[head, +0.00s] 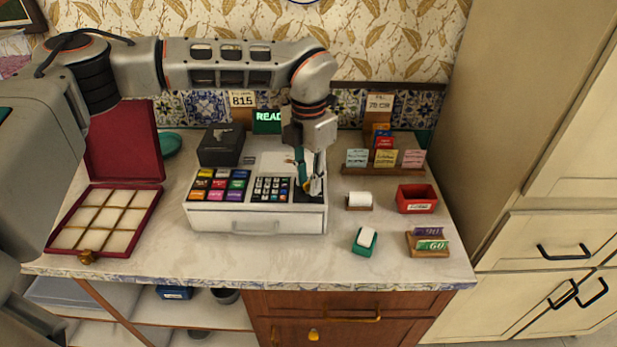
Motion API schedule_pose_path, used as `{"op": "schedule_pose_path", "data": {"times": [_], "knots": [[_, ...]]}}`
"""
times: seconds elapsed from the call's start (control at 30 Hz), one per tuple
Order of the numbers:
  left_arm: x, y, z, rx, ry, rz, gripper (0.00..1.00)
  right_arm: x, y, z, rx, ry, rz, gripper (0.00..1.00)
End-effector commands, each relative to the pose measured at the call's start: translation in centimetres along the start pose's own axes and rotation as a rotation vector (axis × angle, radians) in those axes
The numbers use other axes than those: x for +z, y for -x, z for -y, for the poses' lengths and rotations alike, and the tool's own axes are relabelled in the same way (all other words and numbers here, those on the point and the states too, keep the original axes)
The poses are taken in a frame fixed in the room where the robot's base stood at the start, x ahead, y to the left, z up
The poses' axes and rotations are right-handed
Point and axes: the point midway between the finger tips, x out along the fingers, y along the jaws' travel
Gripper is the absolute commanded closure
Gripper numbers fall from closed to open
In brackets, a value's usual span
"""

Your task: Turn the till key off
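The white till (258,222) stands in the middle of the counter, with colored keys (220,183) on its left and a dark number pad (271,188) beside them. A green display (267,121) behind it shows letters reading "READ", partly hidden by my arm. My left gripper (312,187) points down over the right end of the till's top, at a dark panel (308,196). The till key cannot be made out; the fingers cover that spot. I cannot tell whether the fingers are shut on it. My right gripper is not in view.
An open red box (108,252) with a divided tray lies at the left. A black box (220,146) stands behind the till. A paper roll (360,200), red tray (416,198), green item (365,241) and card holder (428,241) are at the right. The front counter is clear.

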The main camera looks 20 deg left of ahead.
Motion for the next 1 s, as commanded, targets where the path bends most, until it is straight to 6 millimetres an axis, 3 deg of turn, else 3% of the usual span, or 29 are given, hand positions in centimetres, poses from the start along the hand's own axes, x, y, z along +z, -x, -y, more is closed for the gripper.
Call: {"op": "schedule_pose_path", "data": {"times": [0.13,0.23,0.67,1.0], "knots": [[0.0,0.0,0.0,0.000,0.000,0.000,0.78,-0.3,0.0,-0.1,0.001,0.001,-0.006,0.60],[0.0,0.0,0.0,0.000,0.000,0.000,1.00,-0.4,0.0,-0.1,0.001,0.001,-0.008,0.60],[0.0,0.0,0.0,0.000,0.035,0.000,1.00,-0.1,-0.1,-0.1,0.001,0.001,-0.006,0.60],[0.0,0.0,0.0,-0.001,0.249,0.001,1.00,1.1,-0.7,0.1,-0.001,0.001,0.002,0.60]]}}
